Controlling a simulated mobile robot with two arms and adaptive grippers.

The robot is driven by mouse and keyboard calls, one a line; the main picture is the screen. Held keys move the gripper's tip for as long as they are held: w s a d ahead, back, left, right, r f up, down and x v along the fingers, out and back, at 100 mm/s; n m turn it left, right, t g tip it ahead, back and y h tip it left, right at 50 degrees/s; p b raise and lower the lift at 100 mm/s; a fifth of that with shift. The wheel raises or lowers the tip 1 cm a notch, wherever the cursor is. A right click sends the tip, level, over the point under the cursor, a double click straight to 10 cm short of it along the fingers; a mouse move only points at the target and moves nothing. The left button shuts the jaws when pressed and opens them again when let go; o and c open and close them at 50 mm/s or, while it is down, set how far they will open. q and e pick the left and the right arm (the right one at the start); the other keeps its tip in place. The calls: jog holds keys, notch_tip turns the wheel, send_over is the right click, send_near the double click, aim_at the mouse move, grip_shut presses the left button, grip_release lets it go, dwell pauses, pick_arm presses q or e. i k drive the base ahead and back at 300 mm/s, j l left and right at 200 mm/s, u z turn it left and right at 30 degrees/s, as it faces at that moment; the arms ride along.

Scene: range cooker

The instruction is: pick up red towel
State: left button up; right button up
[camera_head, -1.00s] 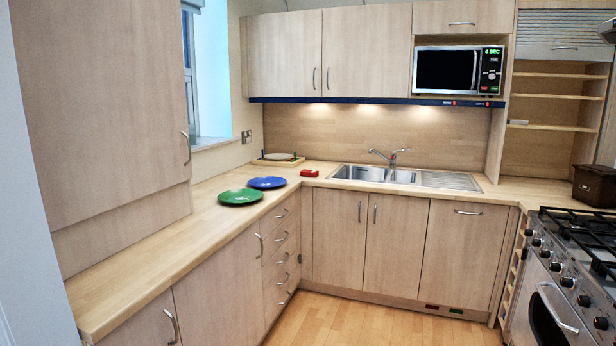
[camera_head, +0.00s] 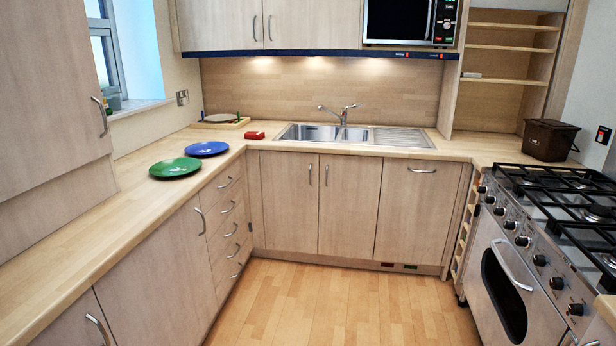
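A small folded red item (camera_head: 255,135), which looks like the red towel, lies on the wooden counter (camera_head: 130,215) near the inner corner, left of the sink. It is small in the picture, so its cloth texture cannot be made out. Nothing covers it. Neither of my grippers shows in the head view.
A blue plate (camera_head: 206,149) and a green plate (camera_head: 175,168) lie on the left counter. A board with a plate (camera_head: 220,121) sits in the back corner. The sink (camera_head: 310,132) is at the back, the range cooker (camera_head: 545,235) at right. The wooden floor (camera_head: 340,305) is clear.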

aim_at(252, 136)
jog(key=i, duration=1.95)
jog(key=j+u, duration=0.05)
jog(key=j, duration=0.05)
